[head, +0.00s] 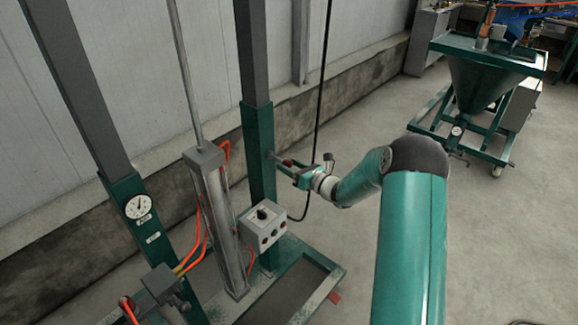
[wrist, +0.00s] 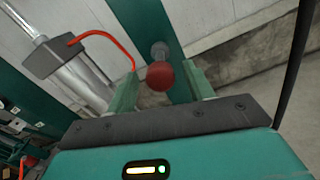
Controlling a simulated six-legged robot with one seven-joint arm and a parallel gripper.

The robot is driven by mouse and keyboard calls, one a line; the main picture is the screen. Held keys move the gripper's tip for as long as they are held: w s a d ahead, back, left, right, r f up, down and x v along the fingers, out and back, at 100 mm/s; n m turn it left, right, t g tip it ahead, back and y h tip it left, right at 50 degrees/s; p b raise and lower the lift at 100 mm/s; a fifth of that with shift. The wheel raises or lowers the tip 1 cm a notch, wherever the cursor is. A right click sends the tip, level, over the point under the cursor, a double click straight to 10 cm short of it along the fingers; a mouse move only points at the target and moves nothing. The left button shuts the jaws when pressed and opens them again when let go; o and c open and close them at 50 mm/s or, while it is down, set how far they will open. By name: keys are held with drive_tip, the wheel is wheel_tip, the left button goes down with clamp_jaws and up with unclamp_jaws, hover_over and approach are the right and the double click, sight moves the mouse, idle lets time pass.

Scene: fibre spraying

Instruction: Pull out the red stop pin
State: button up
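The stop pin shows as a round red knob (wrist: 160,76) on a grey stem (wrist: 160,51) that sticks out of the green post (wrist: 148,22) in the wrist view. In the head view the red knob (head: 287,163) is small and partly hidden by my gripper. My gripper (head: 291,167) reaches to the post from the right. In the wrist view its two green fingers stand apart, one on each side of the knob, with visible gaps. My gripper is open and holds nothing. The pin sits in the post.
A grey control box (head: 263,225) is mounted below the pin. A black cable (head: 318,105) hangs just right of the post. A grey cylinder (head: 215,215) with orange hoses stands to the left. A green hopper cart (head: 487,75) stands at the back right. The floor between is clear.

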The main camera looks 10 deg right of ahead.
drive_tip(key=shift+w+a+f, duration=0.15)
drive_tip(key=shift+w, duration=0.05)
drive_tip(key=shift+s, duration=0.15)
drive_tip(key=v, duration=1.3)
drive_tip(key=shift+s+d, duration=0.25)
